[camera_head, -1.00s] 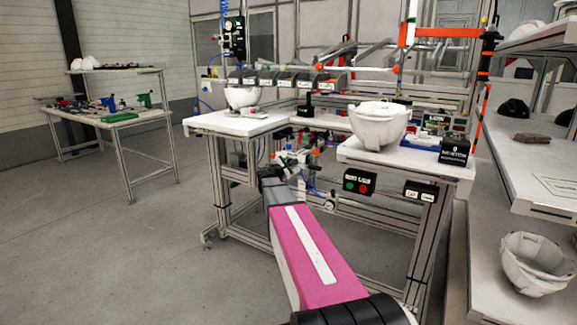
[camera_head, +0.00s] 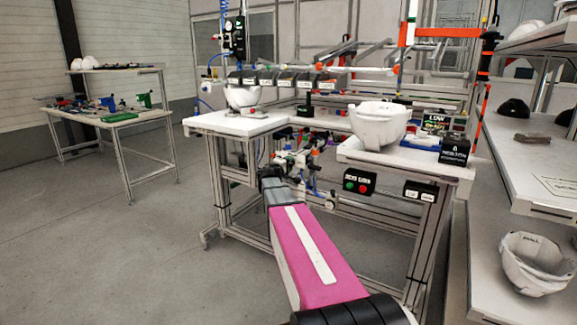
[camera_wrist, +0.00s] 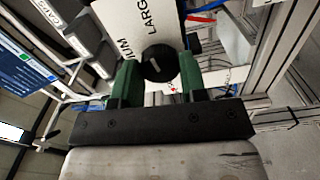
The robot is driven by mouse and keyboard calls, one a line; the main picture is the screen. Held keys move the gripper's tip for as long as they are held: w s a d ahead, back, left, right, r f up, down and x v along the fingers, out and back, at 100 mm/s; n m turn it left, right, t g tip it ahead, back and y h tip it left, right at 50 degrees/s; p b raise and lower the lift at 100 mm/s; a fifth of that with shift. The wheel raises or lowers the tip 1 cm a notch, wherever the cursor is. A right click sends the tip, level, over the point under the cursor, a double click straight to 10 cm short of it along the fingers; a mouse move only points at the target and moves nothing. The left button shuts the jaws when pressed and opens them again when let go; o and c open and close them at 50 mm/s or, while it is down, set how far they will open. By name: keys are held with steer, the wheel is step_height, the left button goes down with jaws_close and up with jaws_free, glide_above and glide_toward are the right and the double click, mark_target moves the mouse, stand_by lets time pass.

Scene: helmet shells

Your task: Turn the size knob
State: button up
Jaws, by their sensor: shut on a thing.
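The size knob (camera_wrist: 157,66) is a round black knob with a pale pointer line, seen in the wrist view. It sits on a white plate (camera_wrist: 112,20) marked LARGE and, partly hidden, a word ending in "IUM". The pointer line slants up to the right, roughly towards the LARGE side. My gripper (camera_wrist: 160,72) has green fingers, one on each side of the knob, and is shut on it. In the head view my arm reaches to the workbench; the knob cannot be made out there.
The workbench (camera_head: 225,126) carries a white helmet shell (camera_head: 378,124) on the right and another (camera_head: 242,97) on the left. A black button box (camera_head: 359,182) hangs under its front edge. Shelves (camera_head: 550,209) stand at the right.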

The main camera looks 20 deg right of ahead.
steer(key=shift+m, duration=0.6)
steer(key=o, duration=0.9)
steer(key=v, duration=1)
steer(key=shift+s+a, duration=0.3)
